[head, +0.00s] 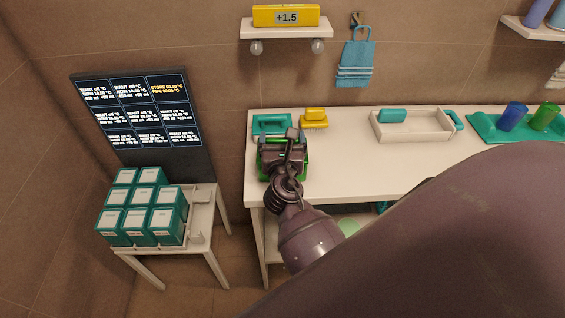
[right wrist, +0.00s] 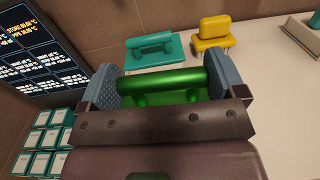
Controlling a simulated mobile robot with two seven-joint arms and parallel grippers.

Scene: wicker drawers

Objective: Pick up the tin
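Several teal, box-shaped tins with white labels (head: 139,224) stand close together on a small side table at the left in the head view. They also show at the lower left of the right wrist view (right wrist: 38,141). My right gripper (head: 283,146) is above the left end of the long counter, well to the right of the tins. Its blue-grey fingers (right wrist: 163,85) are wide apart, with a green handled block (right wrist: 160,80) between or just beyond them. I cannot tell whether the fingers touch its handle. The block is partly hidden by the gripper. My left gripper is out of view.
The counter (head: 345,165) also holds a teal handled block (head: 272,123), a yellow brush (head: 314,118), a beige tray (head: 412,128) and a teal tray with cups (head: 487,127). A dark display panel (head: 180,163) stands behind the tins. The counter's middle is clear.

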